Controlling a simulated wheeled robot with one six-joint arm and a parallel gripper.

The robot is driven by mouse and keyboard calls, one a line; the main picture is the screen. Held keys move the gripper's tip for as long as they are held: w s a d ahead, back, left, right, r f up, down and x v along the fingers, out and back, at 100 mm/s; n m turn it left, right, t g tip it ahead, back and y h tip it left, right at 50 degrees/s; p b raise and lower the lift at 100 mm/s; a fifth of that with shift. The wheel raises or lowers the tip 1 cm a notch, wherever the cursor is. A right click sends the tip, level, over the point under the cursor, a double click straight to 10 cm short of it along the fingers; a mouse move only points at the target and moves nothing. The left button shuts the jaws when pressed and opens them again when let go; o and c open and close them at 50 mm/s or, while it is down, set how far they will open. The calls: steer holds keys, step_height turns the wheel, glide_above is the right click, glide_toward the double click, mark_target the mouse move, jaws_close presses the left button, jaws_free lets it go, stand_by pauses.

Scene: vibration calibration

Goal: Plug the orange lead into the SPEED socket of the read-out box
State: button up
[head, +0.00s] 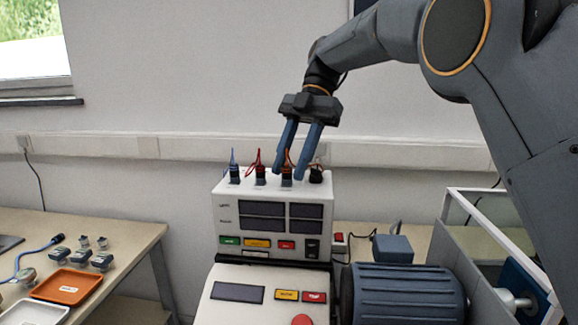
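The white read-out box (226,218) stands in the middle of the head view, with dark display windows and small coloured labels on its front. Along its top edge stand upright dark plugs in a row: one with a blue lead, one with a red lead, the orange lead's plug (287,172), and a black one at the right end. My gripper (292,168) points down over the box. Its two blue fingers are apart, and the orange plug shows between their tips. Whether they touch it I cannot tell. Socket lettering, including SPEED, is too small to read.
A white console with a red button (302,320) is in front of the box. A dark ribbed motor (408,295) stands at right, beside a clear-walled frame (470,215). The left table (120,232) holds an orange tray (68,287), small metal parts and a blue cable (38,248).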

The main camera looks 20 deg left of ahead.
jaws_close()
steer(key=shift+m, duration=0.3)
steer(key=shift+d+m+y+b, duration=0.15)
steer(key=shift+m+y+b, duration=0.25)
steer(key=shift+m, duration=0.1)
steer(key=shift+s+d+m+t+y+b, duration=0.1)
steer(key=shift+m+t+y+b, duration=0.35)
steer(key=shift+m, duration=0.6)
steer(key=shift+s+d+m+t+y+b, duration=0.1)
steer(key=shift+m+t+y+b, duration=0.3)
steer(key=shift+m, duration=0.65)
steer(key=shift+s+d+m+t+y+b, duration=0.1)
steer(key=shift+m+t+y+b, duration=0.4)
steer(key=shift+m, duration=0.45)
steer(key=shift+s+d+m+t+y+b, duration=0.1)
steer(key=shift+m+t+y+b, duration=0.15)
steer(key=shift+m+y+b, duration=0.5)
steer(key=shift+s+m+t, duration=0.15)
steer(key=shift+m+t, duration=0.45)
steer(key=shift+m, duration=0.8)
steer(key=shift+r, duration=0.1)
